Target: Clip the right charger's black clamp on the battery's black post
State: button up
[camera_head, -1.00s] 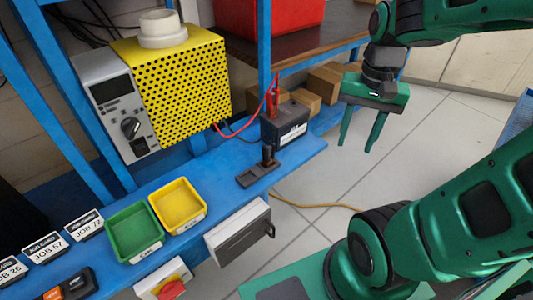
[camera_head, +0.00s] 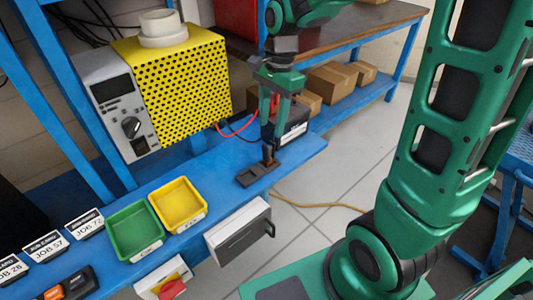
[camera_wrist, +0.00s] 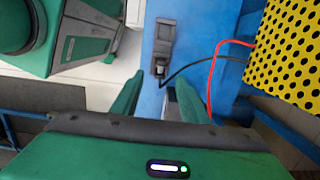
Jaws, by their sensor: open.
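The yellow perforated charger (camera_head: 172,92) with a grey front panel stands on the blue bench; its yellow side also shows in the wrist view (camera_wrist: 285,50). The dark battery (camera_head: 294,131) with a white label sits to its right. A red clamp (camera_head: 274,103) is at the battery, partly hidden by my fingers. The black clamp (camera_head: 268,155) stands upright on a dark flat holder (camera_head: 252,176) in front of the battery. My gripper (camera_head: 275,118) is open, pointing down over the battery. In the wrist view my gripper (camera_wrist: 160,98) has the clamp beyond its fingertips. The black post is hidden.
A red cable (camera_head: 238,131) and a black cable (camera_wrist: 195,65) run from the charger side. A green bin (camera_head: 134,228) and a yellow bin (camera_head: 180,202) stand left of the holder. Cardboard boxes (camera_head: 335,80) lie on a shelf behind. Open floor lies right of the bench.

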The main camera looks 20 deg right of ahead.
aim_at(270, 143)
jog(key=f, duration=0.5)
jog(key=shift+s+a+f, duration=0.1)
jog(key=shift+a+f, duration=0.1)
jog(key=shift+a, duration=0.05)
jog(key=shift+f, duration=0.1)
jog(key=shift+a+f, duration=0.1)
jog(key=shift+f, duration=2.45)
grip_shut()
